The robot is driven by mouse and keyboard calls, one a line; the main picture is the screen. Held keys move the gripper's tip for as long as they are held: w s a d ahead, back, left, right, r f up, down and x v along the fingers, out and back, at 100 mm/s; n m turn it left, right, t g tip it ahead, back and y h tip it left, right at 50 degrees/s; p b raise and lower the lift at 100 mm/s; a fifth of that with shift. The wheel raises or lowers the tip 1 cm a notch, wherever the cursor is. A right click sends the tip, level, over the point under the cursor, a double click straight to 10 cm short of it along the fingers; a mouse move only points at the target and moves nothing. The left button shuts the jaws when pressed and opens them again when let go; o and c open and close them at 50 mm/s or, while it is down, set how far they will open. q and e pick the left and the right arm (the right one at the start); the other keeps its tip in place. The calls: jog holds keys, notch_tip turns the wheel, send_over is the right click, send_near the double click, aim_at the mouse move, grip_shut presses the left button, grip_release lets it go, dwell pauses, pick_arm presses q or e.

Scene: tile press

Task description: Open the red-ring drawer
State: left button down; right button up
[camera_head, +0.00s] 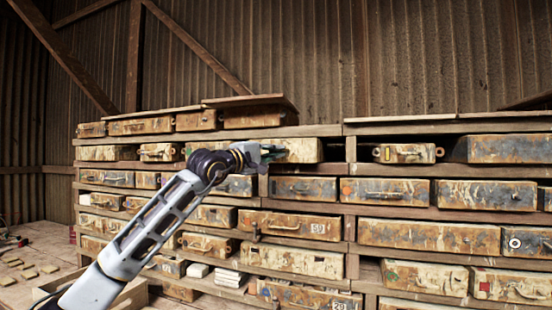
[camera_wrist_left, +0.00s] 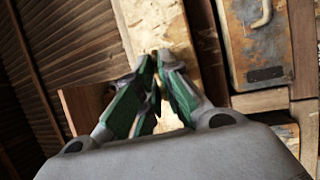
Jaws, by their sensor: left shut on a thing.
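My left gripper (camera_head: 272,152) reaches from the left to a pale, rust-stained drawer (camera_head: 304,150) in the upper row. Its green fingers (camera_wrist_left: 157,75) are closed together in front of the pale drawer front (camera_wrist_left: 160,25). They are shut on a small part there, apparently its handle, which the fingers hide. The hand covers the left part of this front, so I cannot see a red ring on it. I cannot tell how far the drawer stands out. My right gripper is not in view.
Rows of worn drawers fill the wooden rack. A drawer with a yellow mark (camera_head: 404,153) sits right of a dark gap. One drawer has an orange-red spot (camera_head: 385,191), another a red square (camera_head: 512,286). Loose tiles (camera_head: 28,272) lie at the far left.

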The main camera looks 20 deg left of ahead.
pick_arm(q)
jog(key=s, duration=0.1)
jog(key=s+b, duration=0.2)
jog(key=s, duration=0.1)
jog(key=shift+f, duration=0.35)
jog(key=s+b, duration=0.2)
jog(key=shift+s+a+r, duration=0.1)
jog(key=shift+s+a, duration=0.05)
jog(key=shift+s, duration=0.25)
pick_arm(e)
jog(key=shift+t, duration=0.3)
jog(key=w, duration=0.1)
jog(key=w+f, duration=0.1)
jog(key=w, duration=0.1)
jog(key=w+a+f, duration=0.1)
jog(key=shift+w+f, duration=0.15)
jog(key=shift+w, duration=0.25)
pick_arm(q)
jog(key=c, duration=1.6)
grip_release()
jog(key=shift+a+r, duration=0.1)
jog(key=shift+r, duration=0.05)
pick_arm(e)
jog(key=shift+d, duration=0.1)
